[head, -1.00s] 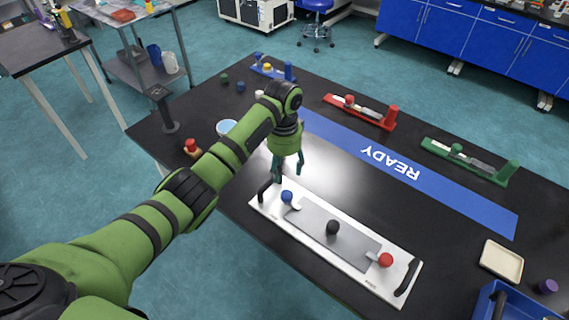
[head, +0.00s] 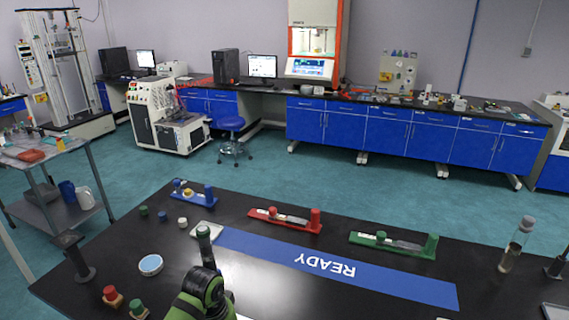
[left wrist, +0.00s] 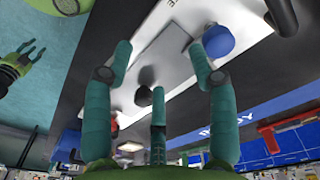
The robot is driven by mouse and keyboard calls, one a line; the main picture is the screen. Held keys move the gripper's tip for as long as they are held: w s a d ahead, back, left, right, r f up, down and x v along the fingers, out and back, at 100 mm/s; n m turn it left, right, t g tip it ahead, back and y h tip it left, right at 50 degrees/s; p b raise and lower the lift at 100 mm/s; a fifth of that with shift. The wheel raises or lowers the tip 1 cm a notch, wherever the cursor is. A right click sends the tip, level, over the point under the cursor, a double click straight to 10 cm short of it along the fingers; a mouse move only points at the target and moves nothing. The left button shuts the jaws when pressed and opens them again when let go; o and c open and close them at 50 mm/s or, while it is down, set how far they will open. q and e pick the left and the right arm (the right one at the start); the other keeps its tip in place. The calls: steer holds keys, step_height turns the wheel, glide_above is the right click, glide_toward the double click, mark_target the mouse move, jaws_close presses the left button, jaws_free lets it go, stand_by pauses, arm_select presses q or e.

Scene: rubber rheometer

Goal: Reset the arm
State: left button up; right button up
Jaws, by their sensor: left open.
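In the head view my left arm (head: 203,290) shows only as a green link with a dark joint at the bottom edge. A white plate (left wrist: 150,30) with a grey sheet (left wrist: 160,45) shows past the fingers. A blue knob (left wrist: 218,42) and a dark handle (left wrist: 282,15) are on it. My right gripper (left wrist: 27,60) shows at the left of the wrist view, its fingers spread and empty.
The black table (head: 130,225) carries a blue READY strip (head: 330,267). Blue (head: 193,195), red (head: 285,219) and green (head: 393,244) fixtures stand behind it. A round blue-topped dish (head: 150,265), red knob (head: 112,296) and clear bottle (head: 515,245) also stand there.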

arm_select(q)
steer(key=s+f+n+t, duration=0.1)
steer(key=s+f+n, duration=0.2)
steer(key=s, duration=0.8)
steer(key=s+a+r+n+t, duration=0.1)
steer(key=s+a+r+n, duration=0.15)
steer(key=s, duration=0.35)
steer(key=s+a+r+n+t, duration=0.1)
steer(key=s+a, duration=0.2)
steer(key=s, duration=0.3)
step_height(320, 180, down, 27)
steer(key=s+g+b, duration=0.1)
steer(key=s+b, duration=0.2)
steer(key=s+a+f+g+y+b, duration=0.1)
steer(key=s+a+f, duration=0.1)
steer(key=s+f, duration=1.2)
steer(key=shift+s+a+f, duration=0.3)
steer(key=shift+s+a, duration=0.05)
steer(key=shift+s, duration=0.15)
